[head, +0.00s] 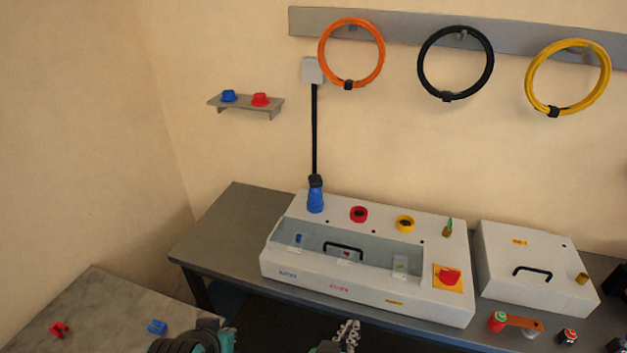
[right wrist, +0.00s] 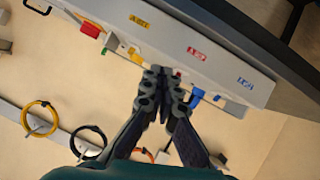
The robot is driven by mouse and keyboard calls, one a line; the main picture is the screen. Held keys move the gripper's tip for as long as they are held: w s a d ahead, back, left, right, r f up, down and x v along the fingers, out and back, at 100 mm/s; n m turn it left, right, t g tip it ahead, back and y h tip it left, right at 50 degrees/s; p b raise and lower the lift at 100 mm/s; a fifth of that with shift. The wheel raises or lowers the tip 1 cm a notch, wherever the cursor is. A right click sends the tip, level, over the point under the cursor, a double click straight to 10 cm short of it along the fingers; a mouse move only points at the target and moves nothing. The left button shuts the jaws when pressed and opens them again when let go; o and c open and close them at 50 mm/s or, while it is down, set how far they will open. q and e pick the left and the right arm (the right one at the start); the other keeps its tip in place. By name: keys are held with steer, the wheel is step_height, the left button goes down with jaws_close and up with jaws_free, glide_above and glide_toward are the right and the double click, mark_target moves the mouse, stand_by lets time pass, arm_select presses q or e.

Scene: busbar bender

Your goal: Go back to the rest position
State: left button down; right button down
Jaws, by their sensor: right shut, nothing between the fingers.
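My right gripper (head: 347,336) is at the bottom edge of the head view, in front of the bench. In the right wrist view its fingers (right wrist: 162,78) are closed together with nothing between them. The white bender machine (head: 365,295) stands on the dark bench beyond it. The machine also shows upside down in the right wrist view (right wrist: 220,62), behind the fingertips; I cannot tell the gap. Black and teal parts of my arm show at the bottom left of the head view. My left gripper is not in view.
A white lidded box (head: 510,255) stands right of the machine, with small parts in front. A blue plug (head: 316,202) sits on the machine's back left. Orange (head: 324,57), black and yellow cable loops hang on the wall. A grey table (head: 100,310) holds red and blue pieces.

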steer(key=s+d+n+g+y, duration=0.1)
steer(key=d+g+y, duration=0.3)
steer(key=d, duration=0.6)
steer(key=shift+s+r+n+y, duration=0.2)
steer(key=shift+n+y, duration=0.1)
steer(key=shift+y, duration=0.6)
stand_by(1.0)
